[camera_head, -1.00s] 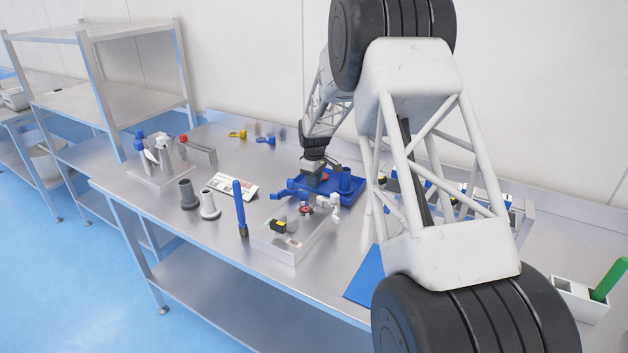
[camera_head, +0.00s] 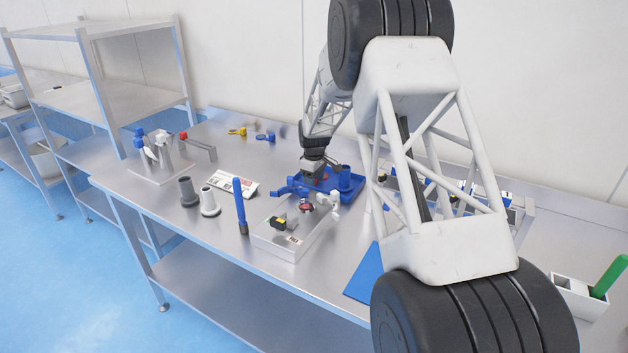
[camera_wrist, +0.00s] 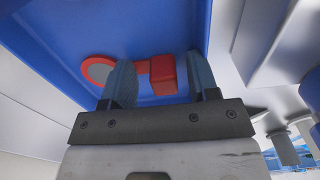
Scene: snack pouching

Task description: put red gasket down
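The red gasket (camera_wrist: 163,75) lies on or just above the floor of the blue tray (camera_wrist: 180,25) in the wrist view. It has a red ring around a grey centre at left and a block-like red tab joined to it. My gripper (camera_wrist: 165,85) has its two blue-grey fingers on either side of the tab, with gaps showing between tab and fingers. The left finger hides part of the link between ring and tab. In the head view my gripper (camera_head: 314,181) is low over the blue tray (camera_head: 351,193), and the gasket is mostly hidden there.
A metal box (camera_head: 286,243) with a red button stands in front of the tray. A blue upright tool (camera_head: 240,205) and two flanged spouts (camera_head: 208,203) stand to the left. Yellow (camera_head: 237,131) and blue pieces lie at the back.

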